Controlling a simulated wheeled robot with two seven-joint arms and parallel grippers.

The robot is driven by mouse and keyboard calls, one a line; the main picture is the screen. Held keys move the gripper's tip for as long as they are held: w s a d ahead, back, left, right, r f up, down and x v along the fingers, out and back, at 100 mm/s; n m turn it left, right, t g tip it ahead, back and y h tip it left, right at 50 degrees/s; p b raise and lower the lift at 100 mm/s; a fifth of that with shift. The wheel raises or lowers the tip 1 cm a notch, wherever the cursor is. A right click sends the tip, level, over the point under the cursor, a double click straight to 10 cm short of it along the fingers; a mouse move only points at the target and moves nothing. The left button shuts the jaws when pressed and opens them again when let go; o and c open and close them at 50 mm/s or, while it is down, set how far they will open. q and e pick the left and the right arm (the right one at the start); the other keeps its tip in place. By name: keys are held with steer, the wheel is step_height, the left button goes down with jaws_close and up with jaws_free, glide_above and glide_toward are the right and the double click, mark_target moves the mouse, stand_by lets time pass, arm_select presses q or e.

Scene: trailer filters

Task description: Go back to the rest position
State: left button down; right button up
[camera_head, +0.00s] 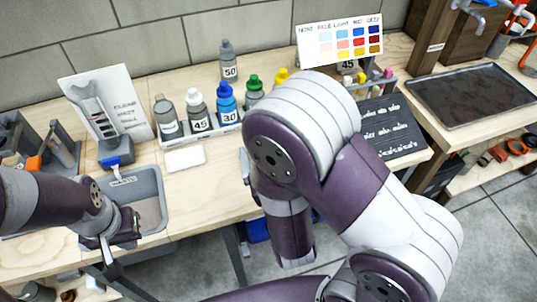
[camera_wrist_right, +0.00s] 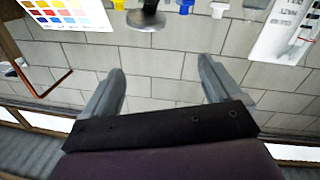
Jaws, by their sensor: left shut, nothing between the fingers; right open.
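My left gripper (camera_head: 107,250) is at the lower left of the head view, low by the front edge of the workbench and beside the grey sink bin (camera_head: 150,205). Its fingers are shut with nothing between them. My right arm rises large through the middle of the head view, and its gripper cannot be made out there. In the right wrist view my right gripper (camera_wrist_right: 160,82) is open and empty, its two grey fingers wide apart before the tiled wall.
The wooden workbench (camera_head: 210,185) carries a bottle rack (camera_head: 215,133) with several capped bottles, a white pad (camera_head: 185,159), a sign board (camera_head: 108,100), a colour chart (camera_head: 340,40) and a black written board (camera_head: 393,128). A dark tray (camera_head: 475,95) lies at right. Floor shows in front.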

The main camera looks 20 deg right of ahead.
steer(key=s+d+m+g+y+p, duration=0.1)
steer(key=s+d+g+p, duration=0.4)
steer(key=g, duration=1.1)
steer(key=s+r+p, duration=0.1)
steer(key=s+p, duration=0.1)
steer(key=p, duration=0.1)
steer(key=shift+s+d+m+g+y, duration=0.15)
steer(key=shift+s+m+g+y, duration=0.15)
steer(key=shift+s, duration=0.05)
stand_by(2.0)
